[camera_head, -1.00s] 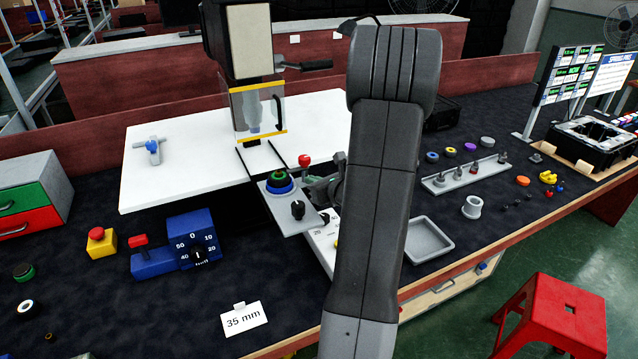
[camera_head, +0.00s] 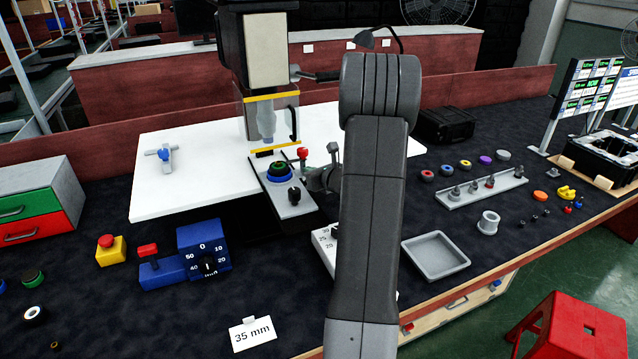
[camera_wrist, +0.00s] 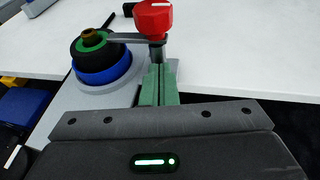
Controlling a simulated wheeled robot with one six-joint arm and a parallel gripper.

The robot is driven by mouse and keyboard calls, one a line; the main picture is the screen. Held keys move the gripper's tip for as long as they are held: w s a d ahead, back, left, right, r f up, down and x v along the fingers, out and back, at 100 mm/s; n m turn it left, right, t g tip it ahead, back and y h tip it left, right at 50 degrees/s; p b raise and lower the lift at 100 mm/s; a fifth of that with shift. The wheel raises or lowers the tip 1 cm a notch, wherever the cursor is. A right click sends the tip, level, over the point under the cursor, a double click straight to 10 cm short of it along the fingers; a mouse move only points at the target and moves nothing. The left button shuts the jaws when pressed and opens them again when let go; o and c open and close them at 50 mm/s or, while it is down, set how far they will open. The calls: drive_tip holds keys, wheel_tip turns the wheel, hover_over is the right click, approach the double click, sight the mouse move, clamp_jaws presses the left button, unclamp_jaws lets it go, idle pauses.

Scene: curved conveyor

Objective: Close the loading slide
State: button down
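The loading slide (camera_head: 300,206) is a grey plate running toward the press. It carries a blue, black and green ring stack (camera_head: 279,175), a black knob and a red knob (camera_head: 303,153) on a post. The press head (camera_head: 266,125) stands just behind the ring stack, with part of the slide track showing between them. In the wrist view, the green fingers of my gripper (camera_wrist: 160,75) are together, with their tips at the red knob's post (camera_wrist: 156,52). They look shut and seem to touch the post; the exact contact is hidden.
White panels (camera_head: 200,195) flank the press. A blue dial unit (camera_head: 205,235) and yellow-based red button (camera_head: 110,250) lie left. A grey tray (camera_head: 436,257) and a peg rack (camera_head: 482,188) lie right of my arm. A red stool (camera_head: 570,325) stands at the bench front.

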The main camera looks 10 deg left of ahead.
drive_tip(key=w+a, duration=0.2)
drive_tip(key=w+a+p, duration=0.1)
drive_tip(key=w+a, duration=0.1)
drive_tip(key=w, duration=0.1)
drive_tip(key=w+a, duration=0.1)
drive_tip(key=w, duration=0.2)
drive_tip(key=shift+w+a+p, duration=0.2)
drive_tip(key=shift+a+p, duration=0.1)
drive_tip(key=shift+a, duration=0.1)
drive_tip(key=shift+w+r, duration=0.15)
drive_tip(key=shift+r, duration=0.1)
drive_tip(key=shift+r, duration=0.1)
